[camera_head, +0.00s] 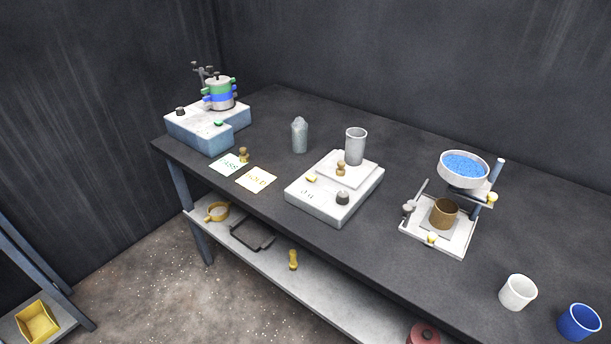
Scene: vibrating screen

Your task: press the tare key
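A white balance (318,207) stands on the dark table near the middle. Its raised square pan (333,176) carries a grey metal beaker (356,146) and a small brass weight (340,168). On the balance's front are a small yellow piece (311,179), a dark round knob (343,198) and a small display (307,194) whose marks are too small to read. I cannot tell for certain which of the yellow piece and the knob is the tare key. Neither of my grippers is in view.
A blue-grey shaker with stacked sieves (219,94) stands far left. Two cards (257,179) and a brass weight (243,155) lie nearby. A grey bottle (299,135) stands behind the balance. Right are a stand with a blue-filled bowl (463,168), a white cup (517,292) and a blue cup (579,322).

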